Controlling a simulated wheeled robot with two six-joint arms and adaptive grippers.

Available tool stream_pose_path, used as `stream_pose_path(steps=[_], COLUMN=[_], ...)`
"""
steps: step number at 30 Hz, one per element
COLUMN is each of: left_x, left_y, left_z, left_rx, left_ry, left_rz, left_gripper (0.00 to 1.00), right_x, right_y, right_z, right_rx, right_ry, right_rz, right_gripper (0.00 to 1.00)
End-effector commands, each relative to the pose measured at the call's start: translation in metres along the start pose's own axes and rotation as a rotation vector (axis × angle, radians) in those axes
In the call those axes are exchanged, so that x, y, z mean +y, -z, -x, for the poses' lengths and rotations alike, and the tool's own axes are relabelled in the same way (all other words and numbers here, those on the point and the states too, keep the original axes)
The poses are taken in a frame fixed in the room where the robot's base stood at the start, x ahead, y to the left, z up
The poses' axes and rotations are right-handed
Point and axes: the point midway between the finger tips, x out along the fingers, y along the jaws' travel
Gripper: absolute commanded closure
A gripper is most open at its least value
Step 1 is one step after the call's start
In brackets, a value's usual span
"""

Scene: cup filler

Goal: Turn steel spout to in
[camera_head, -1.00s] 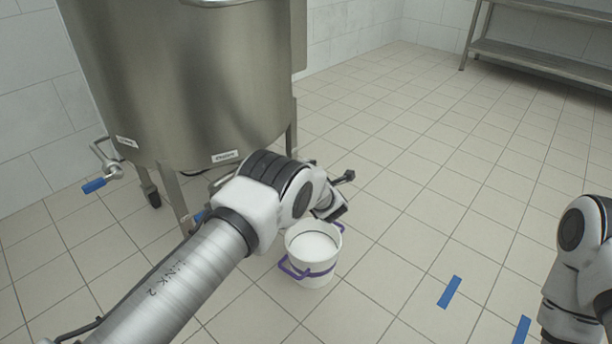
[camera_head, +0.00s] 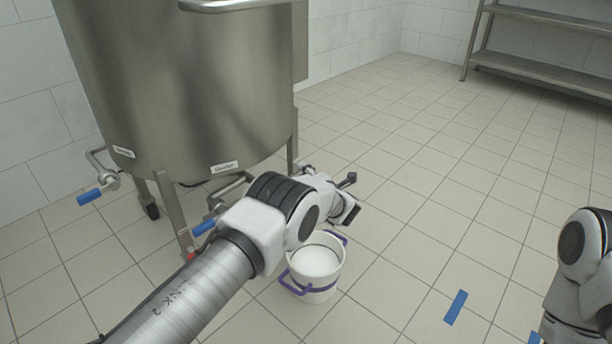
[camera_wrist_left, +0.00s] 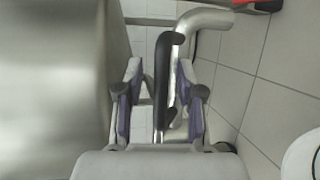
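A steel pipe that looks like the spout (camera_wrist_left: 205,22) bends across the top of the left wrist view, with a dark grip or bar (camera_wrist_left: 162,80) beside it. My left gripper (camera_wrist_left: 163,102) is open. Its purple-padded fingers stand on both sides of the bar, with gaps; contact cannot be told. In the head view the left gripper (camera_head: 348,198) is small, above and behind the bucket. Bent steel piping (camera_head: 232,186) and a blue lever (camera_head: 203,228) show under the tank, partly hidden by my left arm. My right gripper is out of view.
A large steel tank (camera_head: 190,90) on legs stands close to my left arm. A white bucket (camera_head: 328,281) with purple handles stands below the gripper. Another blue-handled valve (camera_head: 89,197) is at far left.

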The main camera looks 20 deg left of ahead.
Motion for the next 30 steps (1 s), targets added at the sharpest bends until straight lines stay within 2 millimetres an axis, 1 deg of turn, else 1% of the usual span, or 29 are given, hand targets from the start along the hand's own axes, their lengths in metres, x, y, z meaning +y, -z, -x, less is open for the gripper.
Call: stream_pose_path(steps=[7,9,11,18,21,24,30], left_x=[-0.001,-0.001,-0.001,-0.001,0.000,-0.001,-0.001], left_y=[-0.001,-0.002,-0.002,-0.001,-0.001,0.000,0.000], left_z=[0.002,0.006,0.014,0.061,0.072,0.076,0.075], left_rx=[-0.002,-0.003,-0.004,-0.003,-0.002,0.000,0.000], left_ry=[0.001,0.001,0.002,0.000,0.000,0.001,0.001], left_rz=[-0.001,-0.001,-0.004,-0.004,-0.002,-0.002,-0.001], left_gripper=[0.61,0.61,0.61,0.61,0.61,0.61,0.61], right_x=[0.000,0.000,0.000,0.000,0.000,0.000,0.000], right_y=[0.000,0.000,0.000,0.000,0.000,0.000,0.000], right_z=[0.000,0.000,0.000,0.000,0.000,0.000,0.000], right_rx=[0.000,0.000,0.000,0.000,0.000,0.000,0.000], right_ry=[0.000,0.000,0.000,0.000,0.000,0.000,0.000], right_rz=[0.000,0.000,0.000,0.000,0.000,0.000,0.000], right_gripper=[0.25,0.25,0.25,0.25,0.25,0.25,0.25])
